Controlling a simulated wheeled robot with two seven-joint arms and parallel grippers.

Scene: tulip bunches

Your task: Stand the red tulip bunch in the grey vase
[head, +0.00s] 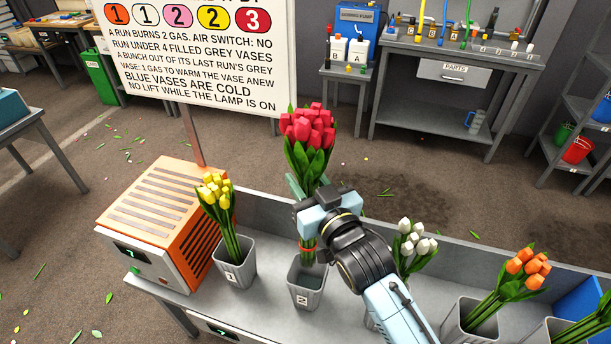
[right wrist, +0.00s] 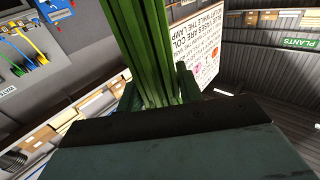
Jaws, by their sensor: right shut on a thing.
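The red tulip bunch (head: 308,128) is upright in the head view, heads up. My right gripper (head: 306,187) is shut on its green stems, which also fill the middle of the right wrist view (right wrist: 155,50). The grey vase marked 2 (head: 305,297) stands directly below on the grey bench. The lower stems, with a red band, reach down to about the vase's mouth. I cannot tell whether the stem ends are inside it, since my wrist partly covers this area. No other flowers show in vase 2. My left gripper is not in view.
Grey vase 1 (head: 236,272) with yellow tulips (head: 216,192) stands close left, beside an orange heater box (head: 165,215). White tulips (head: 412,240) are behind my right arm. Orange tulips (head: 527,268) lean further right. A sign (head: 200,50) stands behind the bench.

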